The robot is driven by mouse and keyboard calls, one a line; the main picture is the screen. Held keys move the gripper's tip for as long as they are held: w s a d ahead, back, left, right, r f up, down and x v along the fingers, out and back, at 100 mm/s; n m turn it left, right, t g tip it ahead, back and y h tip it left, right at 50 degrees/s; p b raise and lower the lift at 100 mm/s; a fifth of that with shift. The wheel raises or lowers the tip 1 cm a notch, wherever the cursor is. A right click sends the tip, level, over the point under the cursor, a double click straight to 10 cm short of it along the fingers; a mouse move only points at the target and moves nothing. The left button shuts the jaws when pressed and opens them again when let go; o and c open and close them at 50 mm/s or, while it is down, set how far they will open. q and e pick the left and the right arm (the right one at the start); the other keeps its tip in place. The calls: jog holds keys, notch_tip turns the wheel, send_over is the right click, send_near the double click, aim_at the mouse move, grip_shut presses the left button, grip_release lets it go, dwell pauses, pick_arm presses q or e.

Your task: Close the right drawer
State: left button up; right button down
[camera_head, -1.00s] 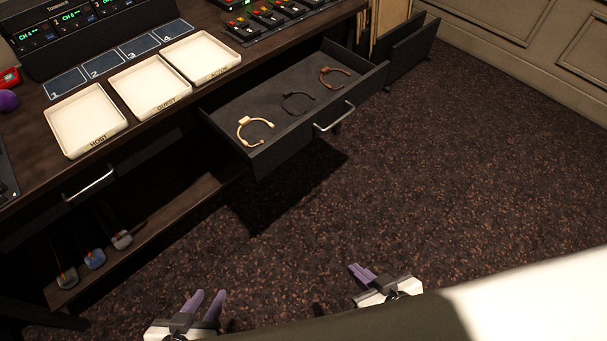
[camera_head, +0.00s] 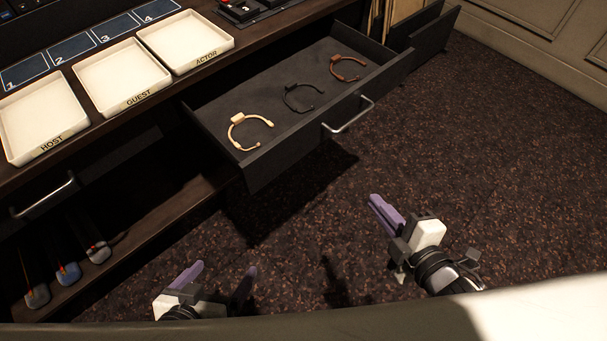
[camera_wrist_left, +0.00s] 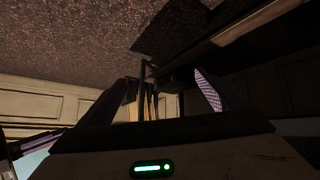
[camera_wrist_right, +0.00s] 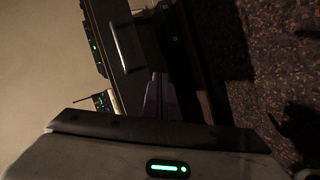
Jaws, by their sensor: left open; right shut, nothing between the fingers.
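The right drawer (camera_head: 262,164) is pulled out from under the desk in the head view. It has a dark front and a silver bar handle (camera_head: 349,115). Inside lie three headset-like bands: cream (camera_head: 247,131), black (camera_head: 300,97) and brown (camera_head: 346,68). My right gripper (camera_head: 381,207) is shut and empty, below and in front of the drawer front, apart from the handle. My left gripper (camera_head: 223,272) is open and empty, low at the bottom of the view, apart from the drawer. Its two fingers also show in the left wrist view (camera_wrist_left: 165,92).
Trays marked HOST (camera_head: 40,146), GUEST (camera_head: 136,99) and ACTOR (camera_head: 203,62) stand on the desk. A closed left drawer has a silver handle (camera_head: 44,196). Several small objects sit on the lower shelf (camera_head: 140,236). Open carpet (camera_head: 480,150) lies to the right.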

jog(key=w+a+f+n+t+y+b, duration=0.1)
jog(key=w+a+n+t+y+b, duration=0.15)
jog(key=n+b, duration=0.6)
jog(key=n+g+y+b, duration=0.1)
jog(key=n+y+b, duration=0.4)
jog(key=n, duration=1.3)
send_near(293, 152)
jog(key=shift+m, duration=0.25)
jog(key=x, duration=0.6)
jog(key=shift+w+a, duration=0.1)
jog(key=shift+a, duration=0.05)
pick_arm(q)
notch_tip(293, 152, down, 11)
jog(key=w+d, duration=0.1)
jog(key=d, duration=0.1)
jog(key=shift+h, duration=0.3)
pick_arm(e)
jog(key=shift+w, duration=0.1)
pick_arm(q)
jog(key=shift+f, duration=0.1)
pick_arm(e)
jog(key=shift+w, duration=0.1)
